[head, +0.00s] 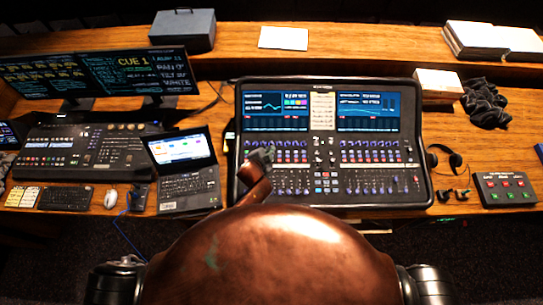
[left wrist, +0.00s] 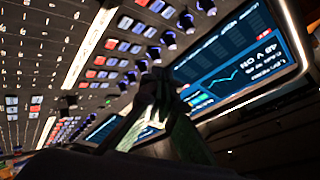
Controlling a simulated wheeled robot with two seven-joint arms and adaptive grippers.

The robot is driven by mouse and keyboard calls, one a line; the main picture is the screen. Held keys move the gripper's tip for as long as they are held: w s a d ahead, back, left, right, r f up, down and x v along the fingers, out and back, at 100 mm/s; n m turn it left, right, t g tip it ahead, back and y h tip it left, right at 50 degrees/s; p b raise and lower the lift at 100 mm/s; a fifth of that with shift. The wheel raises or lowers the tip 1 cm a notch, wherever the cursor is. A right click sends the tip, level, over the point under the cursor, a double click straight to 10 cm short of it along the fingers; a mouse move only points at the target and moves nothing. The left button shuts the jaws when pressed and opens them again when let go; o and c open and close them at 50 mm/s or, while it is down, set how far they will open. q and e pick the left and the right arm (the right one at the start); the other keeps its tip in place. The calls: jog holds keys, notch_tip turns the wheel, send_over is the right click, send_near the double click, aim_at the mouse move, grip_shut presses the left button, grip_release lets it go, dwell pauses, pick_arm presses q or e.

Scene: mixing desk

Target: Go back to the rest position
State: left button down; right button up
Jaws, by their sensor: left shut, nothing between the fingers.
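My left gripper (head: 262,156) is over the left half of the mixing console (head: 325,199), near the rows of knobs below the left screen. Its fingers are shut with nothing between them. In the left wrist view the closed fingertips (left wrist: 160,82) show in front of knobs, buttons and the tilted screen (left wrist: 225,75). I cannot tell whether they touch the console. My copper-coloured body covers the lower middle of the head view. My right gripper is not in view.
A laptop (head: 181,150) stands left of the console, with a lighting desk (head: 85,150) and monitors (head: 105,75) beyond it. Headphones (head: 445,157), a dark cloth (head: 486,103) and a button box (head: 505,189) lie to the right. A mouse (head: 111,199) sits at the front left.

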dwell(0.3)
